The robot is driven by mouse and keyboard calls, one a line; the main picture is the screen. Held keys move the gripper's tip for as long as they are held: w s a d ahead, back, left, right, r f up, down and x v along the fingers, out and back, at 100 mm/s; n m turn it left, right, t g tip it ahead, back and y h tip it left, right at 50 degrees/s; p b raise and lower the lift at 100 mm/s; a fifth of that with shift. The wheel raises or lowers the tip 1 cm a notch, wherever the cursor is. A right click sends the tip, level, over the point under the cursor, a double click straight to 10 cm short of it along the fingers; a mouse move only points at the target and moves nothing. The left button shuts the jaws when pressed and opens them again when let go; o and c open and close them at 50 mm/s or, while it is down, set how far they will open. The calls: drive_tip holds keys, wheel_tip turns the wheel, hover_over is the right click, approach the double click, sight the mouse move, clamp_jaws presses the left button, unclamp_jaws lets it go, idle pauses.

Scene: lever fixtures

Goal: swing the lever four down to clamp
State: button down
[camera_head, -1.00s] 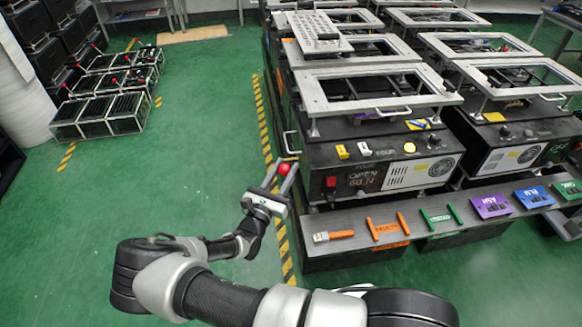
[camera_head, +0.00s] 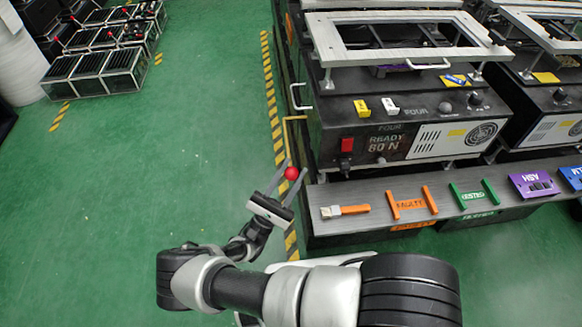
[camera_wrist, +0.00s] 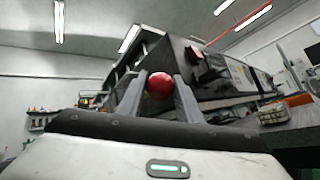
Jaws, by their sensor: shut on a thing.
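Fixture four (camera_head: 405,135) is a black box labelled FOUR with a light metal frame (camera_head: 335,62) on top. Its front display (camera_head: 386,142) reads READY with a force value of about 80 N. The lever's red ball knob (camera_head: 291,174) is beside the fixture's left front corner, low down. My gripper (camera_head: 294,168) is shut on the knob, with a finger on each side. In the wrist view the red knob (camera_wrist: 159,86) sits between the two grey fingers. Most of the lever's rod is hidden or hard to make out.
A grey shelf (camera_head: 470,207) runs along the fixture's front, holding a USB-like stick (camera_head: 345,211), orange and green handles and purple and blue blocks. More fixtures stand behind and to the right. Green floor (camera_head: 150,170) is clear on the left, beyond yellow-black tape.

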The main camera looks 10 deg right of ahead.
drive_tip(key=shift+f+m, duration=0.3)
drive_tip(key=shift+f, duration=0.05)
drive_tip(key=c, duration=1.3)
unclamp_jaws()
wheel_tip(320, 180, up, 10)
drive_tip(key=p, duration=0.3)
drive_tip(key=shift+p, duration=0.3)
